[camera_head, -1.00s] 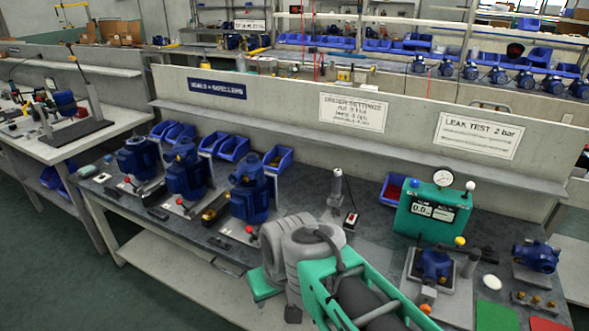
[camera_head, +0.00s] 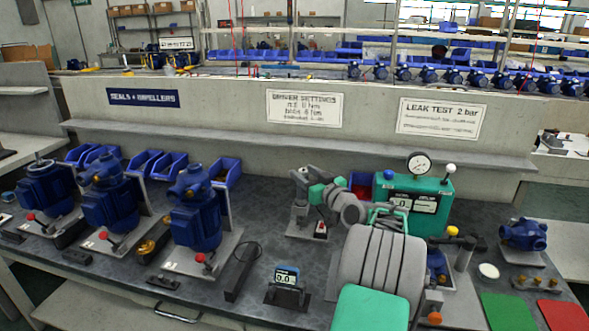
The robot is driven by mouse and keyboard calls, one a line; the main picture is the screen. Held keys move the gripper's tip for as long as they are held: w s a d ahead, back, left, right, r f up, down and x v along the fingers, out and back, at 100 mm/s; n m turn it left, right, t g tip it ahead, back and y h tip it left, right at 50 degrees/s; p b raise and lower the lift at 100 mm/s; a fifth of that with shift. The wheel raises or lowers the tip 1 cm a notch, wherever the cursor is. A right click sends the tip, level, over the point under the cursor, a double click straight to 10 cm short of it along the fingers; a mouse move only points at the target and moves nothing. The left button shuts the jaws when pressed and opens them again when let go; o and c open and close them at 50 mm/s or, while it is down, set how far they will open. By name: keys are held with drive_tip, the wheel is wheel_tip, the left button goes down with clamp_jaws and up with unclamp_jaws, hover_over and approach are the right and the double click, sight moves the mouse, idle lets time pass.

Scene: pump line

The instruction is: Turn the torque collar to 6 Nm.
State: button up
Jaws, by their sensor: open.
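The torque driver (camera_head: 299,213) stands upright in its holder at the middle of the bench. It is small in view, and its torque collar cannot be told apart behind my gripper. My gripper (camera_head: 303,181) is at the driver's upper part, its jaws open. Whether the fingers touch the collar cannot be seen. The collar's scale and present setting are not readable. The driver settings sign (camera_head: 303,107) hangs on the panel behind; its small print is blurred.
Several blue pumps (camera_head: 195,212) stand on plates at the left. The green leak tester (camera_head: 414,203) with its gauge is right of the driver. A small display unit (camera_head: 286,283) sits at the front. A blue pump (camera_head: 523,235) and green mat (camera_head: 508,312) are at the right.

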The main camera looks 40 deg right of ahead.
drive_tip(key=w, duration=0.5)
drive_tip(key=shift+d, duration=0.3)
drive_tip(key=shift+c, duration=0.2)
clamp_jaws()
